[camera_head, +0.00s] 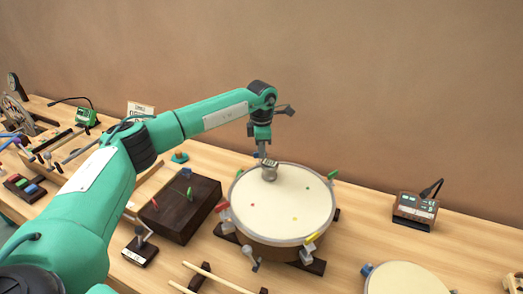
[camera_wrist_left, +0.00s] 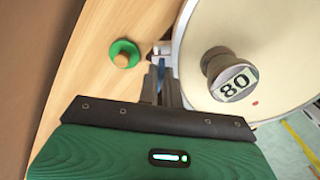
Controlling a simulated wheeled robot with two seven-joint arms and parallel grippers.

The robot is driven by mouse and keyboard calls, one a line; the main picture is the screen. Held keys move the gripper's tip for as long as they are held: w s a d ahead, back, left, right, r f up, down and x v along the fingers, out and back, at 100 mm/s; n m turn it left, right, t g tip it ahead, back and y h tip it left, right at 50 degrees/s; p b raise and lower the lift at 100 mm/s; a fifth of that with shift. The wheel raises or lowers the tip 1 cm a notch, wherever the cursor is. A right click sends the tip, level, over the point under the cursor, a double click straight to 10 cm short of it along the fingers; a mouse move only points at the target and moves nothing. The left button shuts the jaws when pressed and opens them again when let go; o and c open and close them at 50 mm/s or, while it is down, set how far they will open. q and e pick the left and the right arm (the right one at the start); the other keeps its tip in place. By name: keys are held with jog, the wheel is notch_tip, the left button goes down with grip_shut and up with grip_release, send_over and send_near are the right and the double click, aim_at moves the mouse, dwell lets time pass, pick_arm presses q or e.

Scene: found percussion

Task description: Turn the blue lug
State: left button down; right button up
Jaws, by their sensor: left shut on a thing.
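The drum has a cream head (camera_head: 295,212) with small coloured dots and coloured lugs around its rim. The blue lug (camera_head: 256,155) is at the far rim, mostly hidden by my gripper. In the left wrist view a sliver of blue (camera_wrist_left: 164,61) shows between the fingertips, beside the drum's rim. My left gripper (camera_head: 262,153) points down at the far rim, shut on the blue lug; its fingers (camera_wrist_left: 163,76) are close together in the wrist view. My right gripper is in neither view.
A metal weight (camera_head: 269,171) stands on the drum head close to my fingers, marked 80 in the wrist view (camera_wrist_left: 222,70). A green knob (camera_wrist_left: 124,53) is beside the drum. A dark block (camera_head: 180,210) is left of it; a meter (camera_head: 415,208) stands right.

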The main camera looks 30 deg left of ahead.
pick_arm(q)
jog(key=shift+r, duration=0.1)
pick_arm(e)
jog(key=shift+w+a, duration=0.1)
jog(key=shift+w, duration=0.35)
pick_arm(q)
jog(key=c, duration=1.6)
grip_release()
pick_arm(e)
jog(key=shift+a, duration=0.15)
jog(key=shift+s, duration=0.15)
